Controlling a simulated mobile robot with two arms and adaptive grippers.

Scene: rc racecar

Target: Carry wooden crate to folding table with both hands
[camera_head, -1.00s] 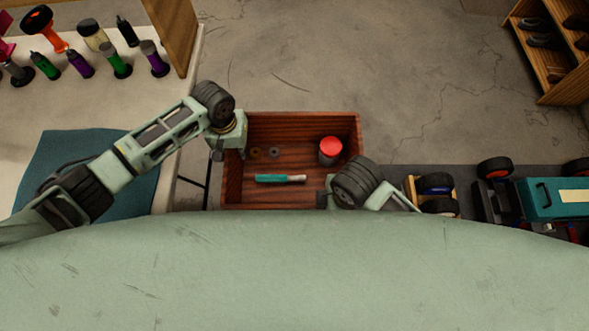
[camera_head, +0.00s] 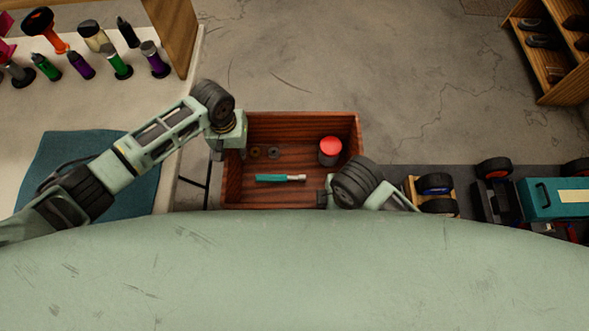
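The wooden crate (camera_head: 292,118), reddish brown and open on top, is in the middle of the head view. My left gripper (camera_head: 229,150) is at the crate's left wall, over the rim. My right gripper (camera_head: 326,195) is at the crate's near right corner; my wrist covers part of that wall. The fingers of both are mostly hidden, so their grip cannot be told. The folding table (camera_head: 105,103) has a pale top and stands to the left.
Several coloured bottles (camera_head: 80,63) stand at the table's far end, beside a wooden panel (camera_head: 174,32). A teal mat (camera_head: 132,165) lies on its near part. A teal racecar (camera_head: 550,198) and wheels are at right, a wooden shelf (camera_head: 545,70) at far right. Floor beyond the crate is clear.

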